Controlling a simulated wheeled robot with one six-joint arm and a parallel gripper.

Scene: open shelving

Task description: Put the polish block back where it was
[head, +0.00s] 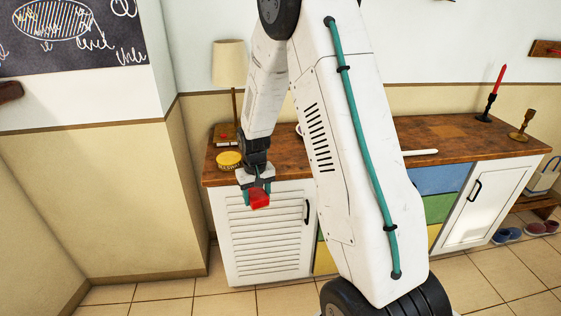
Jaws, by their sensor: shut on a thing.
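The polish block, seen as a small red block (260,200), is between the fingers of my gripper (257,193) in the head view. My gripper points down and is shut on it. The fingers hide part of the block's sides. The block is in the air, in front of the wooden-topped cabinet (380,150) and its white louvred door, apart from the top as far as I can tell.
On the cabinet's left end are a yellow round tin (229,159), a small reddish box (222,134) and a lamp (229,65). Candlesticks (487,108) stand at the right end. My arm hides the middle of the top.

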